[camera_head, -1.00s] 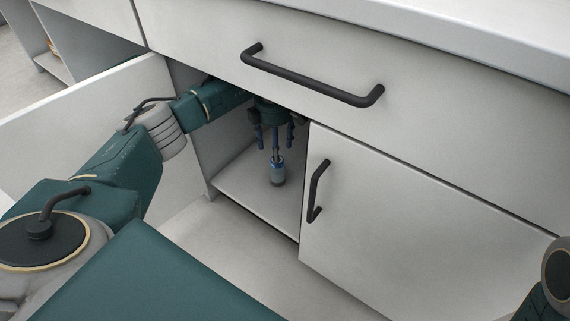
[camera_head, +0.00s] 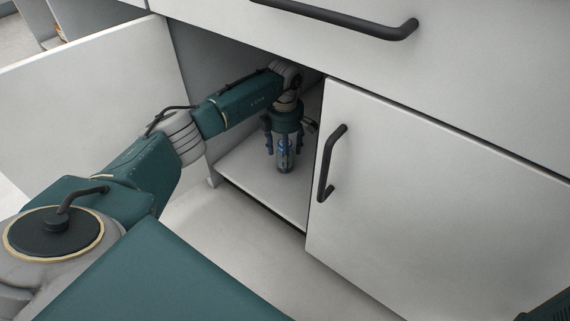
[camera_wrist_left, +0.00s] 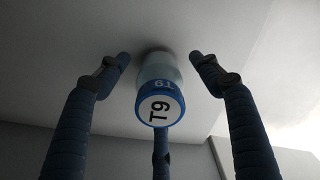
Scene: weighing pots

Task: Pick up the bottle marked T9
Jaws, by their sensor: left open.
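The bottle marked T9 (camera_wrist_left: 160,103) has a blue cap band with a white top reading T9 and a pale, clear body. It stands upright on the cabinet floor, and it also shows in the head view (camera_head: 284,160). My left gripper (camera_head: 284,152) reaches down into the open cabinet, right over the bottle. In the left wrist view its blue fingers (camera_wrist_left: 160,75) are spread around the bottle, with gaps on both sides. The gripper is open. The bottle's lower part is partly hidden by its cap in the wrist view.
The cabinet floor (camera_head: 250,188) around the bottle looks clear. An open door (camera_head: 95,85) stands at the left and a closed door with a black handle (camera_head: 330,163) at the right. A drawer with a black handle (camera_head: 340,18) is above the opening.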

